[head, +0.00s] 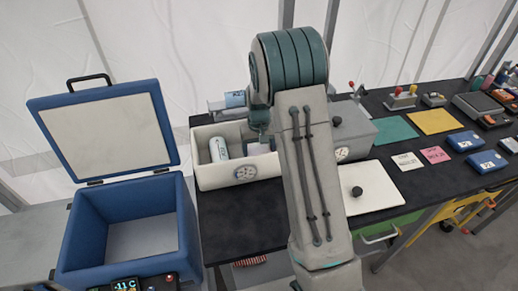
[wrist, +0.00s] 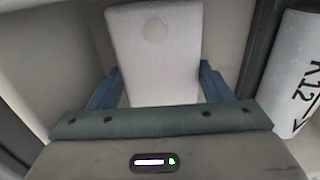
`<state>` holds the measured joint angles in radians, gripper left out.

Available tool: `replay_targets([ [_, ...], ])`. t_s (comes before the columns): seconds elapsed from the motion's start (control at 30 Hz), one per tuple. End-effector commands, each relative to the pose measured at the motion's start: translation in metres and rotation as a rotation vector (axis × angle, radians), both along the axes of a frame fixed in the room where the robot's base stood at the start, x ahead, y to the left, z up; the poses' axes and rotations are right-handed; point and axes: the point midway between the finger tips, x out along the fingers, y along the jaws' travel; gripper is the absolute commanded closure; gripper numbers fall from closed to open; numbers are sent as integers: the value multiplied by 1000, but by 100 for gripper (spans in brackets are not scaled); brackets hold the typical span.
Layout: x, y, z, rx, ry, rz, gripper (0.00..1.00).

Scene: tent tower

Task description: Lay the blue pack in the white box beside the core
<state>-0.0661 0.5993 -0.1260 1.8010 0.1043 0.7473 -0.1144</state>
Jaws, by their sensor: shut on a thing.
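The white box (head: 212,180) stands open on the dark table, with a dial on its front. The core, a white labelled cylinder (head: 219,149), leans inside its left part and shows at the right of the wrist view (wrist: 292,75). My gripper (head: 262,146) is down at the box's right part, partly hidden by my arm. In the wrist view my gripper (wrist: 158,88) is shut on a pack (wrist: 155,60), a flat block that looks pale there with a round spot. The pack is inside the box, beside the core with a gap. Whether it touches the floor is unclear.
A blue cooler (head: 75,235) with its lid raised stands left. A grey lidded box (head: 355,130) is close right of my arm, with a white lid (head: 370,190) in front. Several blue packs (head: 487,162), coloured mats and cards lie further right.

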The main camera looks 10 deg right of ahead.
Motion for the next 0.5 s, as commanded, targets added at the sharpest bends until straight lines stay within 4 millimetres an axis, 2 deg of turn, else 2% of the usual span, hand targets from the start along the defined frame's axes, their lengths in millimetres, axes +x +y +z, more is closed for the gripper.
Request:
replay_targets([
  [0.1,0,0,-4,0,-1,0,58],
  [0.13,0,0,-3,0,0,0,19],
  [0.2,0,0,-2,0,0,0,6],
  [0.5,0,0,-1,0,0,0,6],
])
